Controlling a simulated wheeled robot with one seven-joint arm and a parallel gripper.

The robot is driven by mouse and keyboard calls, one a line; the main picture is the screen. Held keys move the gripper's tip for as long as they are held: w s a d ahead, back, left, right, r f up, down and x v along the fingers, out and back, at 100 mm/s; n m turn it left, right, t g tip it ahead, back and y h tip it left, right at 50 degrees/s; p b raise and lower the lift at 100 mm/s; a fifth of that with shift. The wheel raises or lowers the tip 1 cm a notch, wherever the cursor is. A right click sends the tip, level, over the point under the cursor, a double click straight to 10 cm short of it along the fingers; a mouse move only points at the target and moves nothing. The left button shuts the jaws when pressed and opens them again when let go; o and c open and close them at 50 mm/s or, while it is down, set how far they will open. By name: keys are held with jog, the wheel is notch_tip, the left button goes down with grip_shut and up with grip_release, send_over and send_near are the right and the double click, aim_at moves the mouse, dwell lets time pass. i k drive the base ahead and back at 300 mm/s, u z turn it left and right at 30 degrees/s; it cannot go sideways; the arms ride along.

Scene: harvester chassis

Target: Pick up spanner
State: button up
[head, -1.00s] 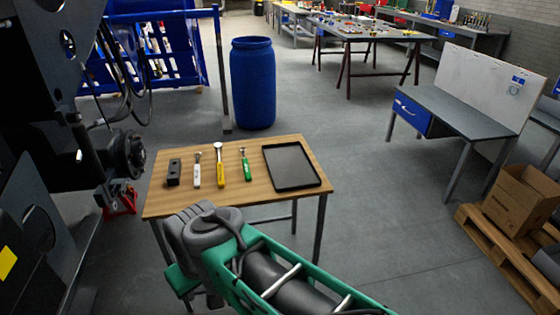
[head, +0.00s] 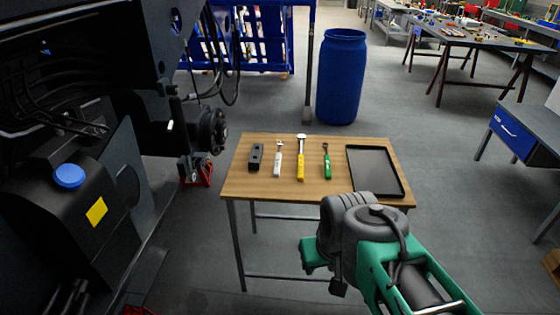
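A row of hand tools lies on a small wooden table (head: 310,193) in the middle of the head view. A white-handled tool (head: 277,163) and a green-handled tool (head: 327,165) both have small metal heads. Either could be the spanner; they are too small to tell. A yellow-handled hammer-like tool (head: 300,165) lies between them. My arm reaches in from the lower right, in front of the table. My gripper (head: 338,288) hangs low near the table's front edge, apart from the tools, mostly hidden by the arm. Its fingers cannot be made out.
A black block (head: 256,157) lies at the table's left and a dark tray (head: 375,172) at its right. Dark machinery (head: 100,180) stands close on the left. A blue barrel (head: 341,78) is behind the table. Open floor lies to the table's right.

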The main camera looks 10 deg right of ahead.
aim_at(276, 167)
jog(key=z, duration=1)
jog(key=i, duration=1.4)
jog(key=u, duration=3.8)
